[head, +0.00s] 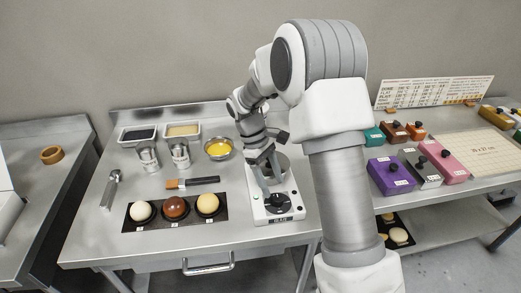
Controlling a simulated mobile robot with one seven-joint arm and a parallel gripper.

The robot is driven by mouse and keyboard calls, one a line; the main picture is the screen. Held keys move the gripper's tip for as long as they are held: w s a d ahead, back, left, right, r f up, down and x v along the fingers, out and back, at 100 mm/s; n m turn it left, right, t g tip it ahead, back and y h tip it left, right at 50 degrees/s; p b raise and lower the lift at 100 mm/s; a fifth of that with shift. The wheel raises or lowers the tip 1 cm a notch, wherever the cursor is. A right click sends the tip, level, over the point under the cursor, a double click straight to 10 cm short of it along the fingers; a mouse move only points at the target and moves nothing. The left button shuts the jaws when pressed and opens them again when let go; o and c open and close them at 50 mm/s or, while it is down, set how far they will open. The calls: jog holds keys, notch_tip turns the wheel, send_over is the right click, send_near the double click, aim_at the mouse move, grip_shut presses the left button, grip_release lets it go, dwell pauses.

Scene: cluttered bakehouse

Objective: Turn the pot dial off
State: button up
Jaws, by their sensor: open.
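A small white unit (264,214) stands at the right front of the steel table, with a label on its front edge. A black round dial (278,202) sits on its top near the front. A grey round pot (280,168) stands at the back of the unit, partly hidden by my arm. My gripper (268,191) points down at the unit, open, with its fingers just behind and beside the dial. I cannot tell whether a finger touches the dial. The dial's pointer setting is too small to read.
On the table are a black tray (187,224) with three round samples, a brush (192,182), a scoop (112,188), metal cups (148,155) and a bowl of yellow liquid (218,148). Coloured blocks (390,174) stand on the right table. My arm hides the gap between tables.

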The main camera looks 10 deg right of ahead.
jog(key=v, duration=1.2)
jog(key=shift+w+r, duration=0.15)
jog(key=shift+r, duration=0.15)
jog(key=s+d+r+m+t+y, duration=0.2)
jog(key=s+d+r+m+t, duration=0.15)
jog(key=s+r, duration=0.7)
jog(key=s+d+f+m+t+y, duration=0.1)
jog(key=s+m+t, duration=0.4)
jog(key=s, duration=1)
jog(key=shift+s+d+f+m, duration=0.25)
jog(key=shift+m, duration=0.1)
